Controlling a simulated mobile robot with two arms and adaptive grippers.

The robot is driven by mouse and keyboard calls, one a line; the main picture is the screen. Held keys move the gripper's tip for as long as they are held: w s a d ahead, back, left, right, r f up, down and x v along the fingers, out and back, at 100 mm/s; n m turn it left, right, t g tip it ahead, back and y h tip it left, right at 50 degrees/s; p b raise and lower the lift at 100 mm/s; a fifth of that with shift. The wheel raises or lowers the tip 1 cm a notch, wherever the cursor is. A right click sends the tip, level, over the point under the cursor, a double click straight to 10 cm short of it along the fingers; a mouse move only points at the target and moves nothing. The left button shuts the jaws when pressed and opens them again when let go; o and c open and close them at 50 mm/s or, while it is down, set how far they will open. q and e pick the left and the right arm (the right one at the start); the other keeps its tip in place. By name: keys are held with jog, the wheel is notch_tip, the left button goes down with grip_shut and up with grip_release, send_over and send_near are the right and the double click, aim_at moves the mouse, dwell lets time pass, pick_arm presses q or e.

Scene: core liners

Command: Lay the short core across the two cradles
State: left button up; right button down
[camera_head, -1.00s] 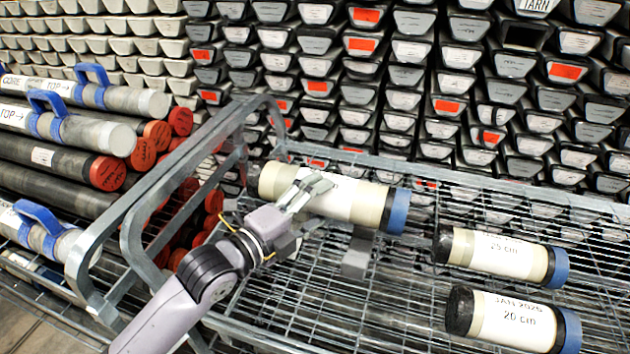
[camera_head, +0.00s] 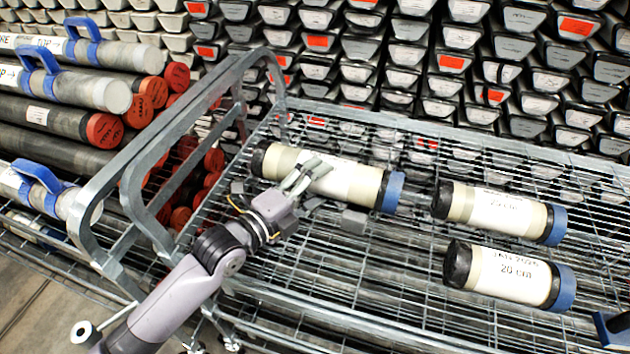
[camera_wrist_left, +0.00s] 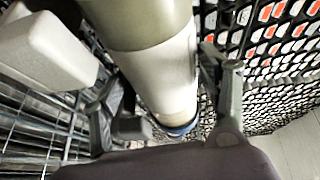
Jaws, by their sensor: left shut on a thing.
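A pale core (camera_head: 352,184) with a dark left end and a blue right end is in my left gripper (camera_head: 304,176), over the wire cart. The fingers are shut around its middle; its label is too blurred to read. In the left wrist view the core (camera_wrist_left: 160,70) runs between the fingers (camera_wrist_left: 170,100). Small grey blocks, seemingly the cradles, show just below it, one clearly (camera_head: 354,220). A larger grey block (camera_wrist_left: 50,48) is beside the core in the wrist view. I cannot tell whether the core touches them.
Two other cores lie on the wire deck to the right: an upper one (camera_head: 505,214) and one marked 20 cm (camera_head: 510,275). The cart's grey rail (camera_head: 150,160) stands left of my arm. Capped tubes (camera_head: 60,85) are stacked beyond it, and core trays (camera_head: 400,55) fill the back.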

pick_arm(q)
jog(key=shift+r, duration=0.4)
jog(key=o, duration=1.5)
jog(key=shift+f, duration=0.5)
jog(key=o, duration=0.4)
jog(key=shift+s+r, duration=0.1)
jog(key=shift+o, duration=0.4)
jog(key=b+v, duration=0.1)
jog(key=v, duration=1)
jog(key=shift+s+a, duration=0.1)
jog(key=shift+a, duration=0.1)
jog(key=shift+s+a, duration=0.15)
jog(key=shift+s, duration=0.1)
